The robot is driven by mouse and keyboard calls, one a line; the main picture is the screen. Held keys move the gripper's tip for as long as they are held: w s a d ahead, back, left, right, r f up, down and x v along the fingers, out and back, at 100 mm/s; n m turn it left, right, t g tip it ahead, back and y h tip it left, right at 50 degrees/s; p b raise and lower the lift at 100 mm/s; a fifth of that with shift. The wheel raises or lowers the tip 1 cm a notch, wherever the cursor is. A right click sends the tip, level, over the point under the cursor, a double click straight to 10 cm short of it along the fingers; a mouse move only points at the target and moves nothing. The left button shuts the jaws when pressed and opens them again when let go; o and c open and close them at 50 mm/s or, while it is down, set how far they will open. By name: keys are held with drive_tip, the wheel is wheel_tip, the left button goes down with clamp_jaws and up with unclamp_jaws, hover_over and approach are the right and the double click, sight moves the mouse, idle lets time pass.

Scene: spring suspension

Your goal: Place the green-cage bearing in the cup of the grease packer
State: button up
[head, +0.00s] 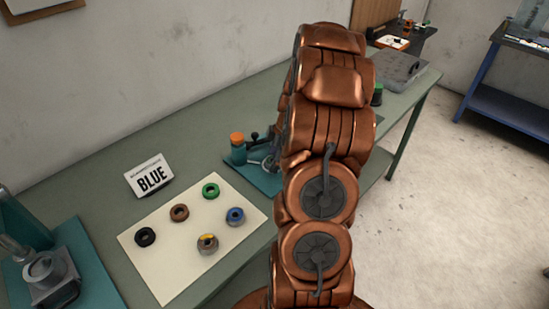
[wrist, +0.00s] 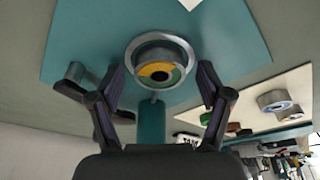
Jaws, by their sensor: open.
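In the wrist view, the green-cage bearing (wrist: 174,79) shows a green ring with a yellow patch across part of it. It appears to sit inside the silver round cup (wrist: 186,47) on the teal base plate of the grease packer (wrist: 85,35). My gripper (wrist: 161,68) is open, with one finger on each side of the cup and nothing held. Whether the fingers touch the cup is unclear. In the head view, a teal station with an orange cap (head: 238,140) is partly hidden behind my arm, which also hides the gripper.
Another teal station (head: 85,265) is at left. A grey case (head: 400,68) lies at the far end.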

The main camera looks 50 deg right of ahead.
drive_tip(key=shift+r, duration=0.1)
drive_tip(key=b+v, duration=0.3)
drive_tip(key=v, duration=0.9)
drive_tip(key=s+a+r+m+g, duration=0.1)
drive_tip(key=s+a+m, duration=0.1)
drive_tip(key=a, duration=0.9)
drive_tip(key=s+a+r+m+g, duration=0.1)
drive_tip(key=a+r, duration=0.1)
drive_tip(key=a, duration=0.9)
drive_tip(key=s+a+f+m+g+h, duration=0.1)
drive_tip(key=s+a+m, duration=0.2)
drive_tip(key=s+a, duration=0.3)
drive_tip(key=s+a+f+m+g+h, duration=0.1)
drive_tip(key=s+a, duration=0.5)
drive_tip(key=s, duration=0.6)
drive_tip(key=shift+s+a+f+m, duration=0.15)
drive_tip(key=shift+a+f+m, duration=0.2)
drive_tip(key=shift+f+m, duration=0.45)
drive_tip(key=shift+r, duration=0.15)
